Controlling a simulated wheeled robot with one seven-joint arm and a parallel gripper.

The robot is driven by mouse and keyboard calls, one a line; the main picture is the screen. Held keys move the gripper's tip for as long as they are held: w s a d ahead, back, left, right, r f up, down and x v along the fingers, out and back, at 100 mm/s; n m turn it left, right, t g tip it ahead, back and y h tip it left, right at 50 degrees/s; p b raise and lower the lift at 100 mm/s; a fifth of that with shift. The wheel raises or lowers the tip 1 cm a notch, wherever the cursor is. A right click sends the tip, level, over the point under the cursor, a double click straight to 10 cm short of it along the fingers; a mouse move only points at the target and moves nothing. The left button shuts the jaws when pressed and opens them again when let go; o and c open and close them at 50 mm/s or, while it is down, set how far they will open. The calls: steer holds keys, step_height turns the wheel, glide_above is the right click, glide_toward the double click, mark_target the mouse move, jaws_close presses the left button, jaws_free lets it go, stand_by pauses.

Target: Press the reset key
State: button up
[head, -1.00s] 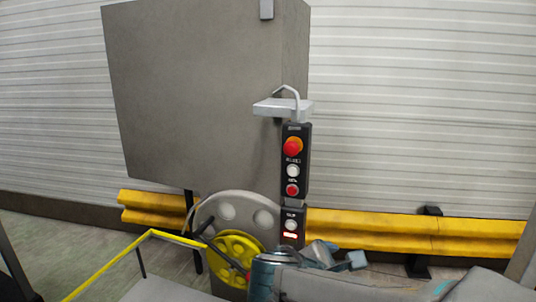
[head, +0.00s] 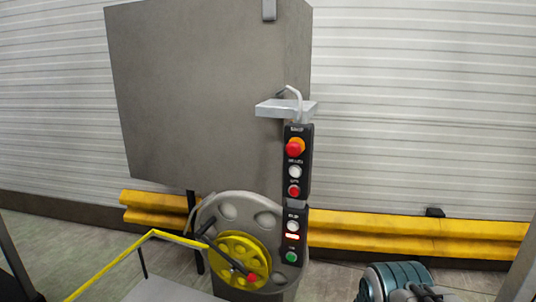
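A black control panel (head: 297,160) stands upright on the front edge of the grey machine. It carries a red mushroom button on an orange base (head: 294,147), a white button (head: 295,172) and a red button (head: 294,190). A second black panel below it carries a white button (head: 293,226), a red lit strip (head: 292,237) and a green button (head: 291,257). The labels are too small to read, so I cannot tell which is the reset key. Part of my arm shows low at right, apart from the panels; my gripper's fingers are not visible.
A large grey cabinet (head: 200,95) stands behind the panels, with a small grey shelf (head: 285,107) jutting above them. A yellow handwheel (head: 240,255) with a crank is left of the lower panel. A yellow rail (head: 420,233) runs along the shuttered wall.

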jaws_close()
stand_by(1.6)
